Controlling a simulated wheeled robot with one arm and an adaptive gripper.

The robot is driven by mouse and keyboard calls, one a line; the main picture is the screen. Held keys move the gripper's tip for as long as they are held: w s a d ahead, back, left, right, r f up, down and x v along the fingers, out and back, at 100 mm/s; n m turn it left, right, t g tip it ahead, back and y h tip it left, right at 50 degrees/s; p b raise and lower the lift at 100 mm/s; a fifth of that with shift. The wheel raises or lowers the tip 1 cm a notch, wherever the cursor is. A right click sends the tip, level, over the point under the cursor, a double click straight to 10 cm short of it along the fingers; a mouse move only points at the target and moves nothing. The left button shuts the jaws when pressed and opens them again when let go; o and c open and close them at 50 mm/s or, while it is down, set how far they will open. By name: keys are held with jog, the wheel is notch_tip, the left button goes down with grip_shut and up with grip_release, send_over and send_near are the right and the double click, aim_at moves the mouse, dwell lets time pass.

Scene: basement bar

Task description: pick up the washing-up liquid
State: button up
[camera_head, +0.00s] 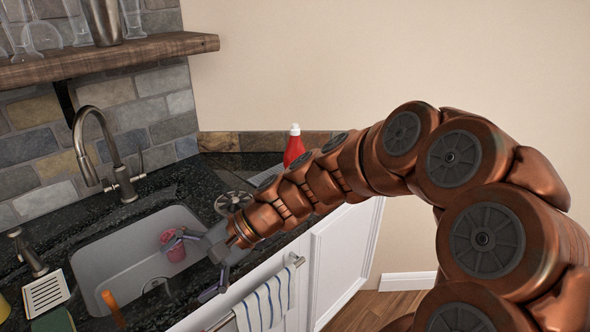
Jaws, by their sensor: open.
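A red bottle with a white cap (294,147), which looks like the washing-up liquid, stands upright on the dark counter in the back corner by the wall. Its lower part is hidden behind my arm. My gripper (189,268) is open, with its fingers spread over the front right edge of the sink. It points left, away from the bottle, and is well apart from it. Nothing shows between its fingers.
The sink (95,258) holds a pink cup (173,247) close to my upper finger and an orange item (113,306). A tall tap (112,150) rises behind it. A wooden shelf (110,58) overhangs the back left. A striped towel (266,303) hangs in front.

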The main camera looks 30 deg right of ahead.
aim_at(295, 159)
jog(key=w+d+r+m+t+b, duration=0.1)
jog(key=w+d+r+m+t, duration=0.1)
jog(key=w+d+m+t, duration=1.1)
jog(key=w+d+f+m+h, duration=0.1)
jog(key=d+f+m+h, duration=0.1)
jog(key=d, duration=0.7)
jog(key=w+d+f+m+t+h, duration=0.1)
jog(key=w+d+f+m+h, duration=0.1)
jog(key=d+m, duration=0.3)
jog(key=w+d+f+m+t+h+b, duration=0.1)
jog(key=w+d+f+m+h, duration=0.1)
jog(key=d, duration=1.1)
jog(key=shift+w+d+f+m+h, duration=0.1)
jog(key=shift+d+f+m+h, duration=0.2)
jog(key=shift+f+m+h, duration=0.6)
jog(key=shift+p+x, duration=0.45)
jog(key=shift+x, duration=1.35)
jog(key=shift+f+p+x, duration=0.15)
jog(key=shift+p+x, duration=0.1)
jog(key=shift+x, duration=0.8)
jog(key=shift+f+p+x, duration=0.2)
jog(key=shift+p+x, duration=0.05)
jog(key=shift+x, duration=0.75)
jog(key=shift+a, duration=0.15)
